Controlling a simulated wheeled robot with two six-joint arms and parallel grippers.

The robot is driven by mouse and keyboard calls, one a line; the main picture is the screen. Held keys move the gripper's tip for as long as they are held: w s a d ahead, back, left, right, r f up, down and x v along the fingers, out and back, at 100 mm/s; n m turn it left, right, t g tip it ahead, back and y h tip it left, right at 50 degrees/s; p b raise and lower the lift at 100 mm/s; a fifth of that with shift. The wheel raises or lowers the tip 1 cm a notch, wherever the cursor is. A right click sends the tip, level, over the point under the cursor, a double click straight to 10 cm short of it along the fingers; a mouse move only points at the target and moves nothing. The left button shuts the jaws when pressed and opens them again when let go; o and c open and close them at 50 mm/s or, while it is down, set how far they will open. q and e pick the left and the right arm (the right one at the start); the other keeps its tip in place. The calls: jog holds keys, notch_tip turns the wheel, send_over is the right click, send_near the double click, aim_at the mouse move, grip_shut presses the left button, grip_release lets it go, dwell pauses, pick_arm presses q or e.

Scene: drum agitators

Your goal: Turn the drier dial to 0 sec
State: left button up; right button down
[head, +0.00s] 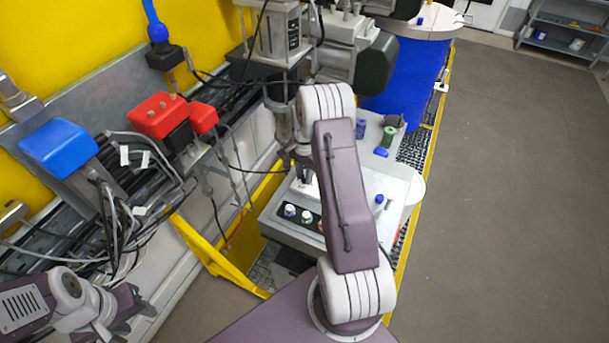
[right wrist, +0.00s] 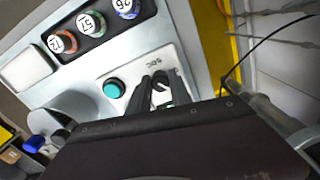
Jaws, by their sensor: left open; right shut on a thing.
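The drier unit (head: 340,195) is a light grey box with a sloped front panel, partly behind my right arm. In the right wrist view its panel (right wrist: 180,45) carries small upside-down lettering that seems to read "sec". My right gripper (right wrist: 155,98) is shut beside this lettering, on a small dark dial (right wrist: 160,84) mostly hidden between its fingers. The dial's pointer setting cannot be read. In the head view this gripper (head: 303,172) is over the back left of the unit, largely hidden. My left gripper (head: 135,300) is at the lower left, open, away from the unit.
Three round numbered displays (right wrist: 90,25) and a teal button (right wrist: 114,88) are next to the dial. Cables (head: 130,200), a red box (head: 160,115) and a yellow frame (head: 215,255) lie left of the unit. A blue drum (head: 405,80) stands behind. The floor at right is clear.

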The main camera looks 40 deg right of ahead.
jog(key=n+b, duration=0.1)
jog(key=n, duration=0.5)
jog(key=n+b, duration=0.1)
jog(key=n, duration=0.4)
jog(key=shift+d, duration=0.1)
jog(key=shift+r, duration=0.1)
dwell(0.5)
jog(key=c, duration=1.2)
grip_release()
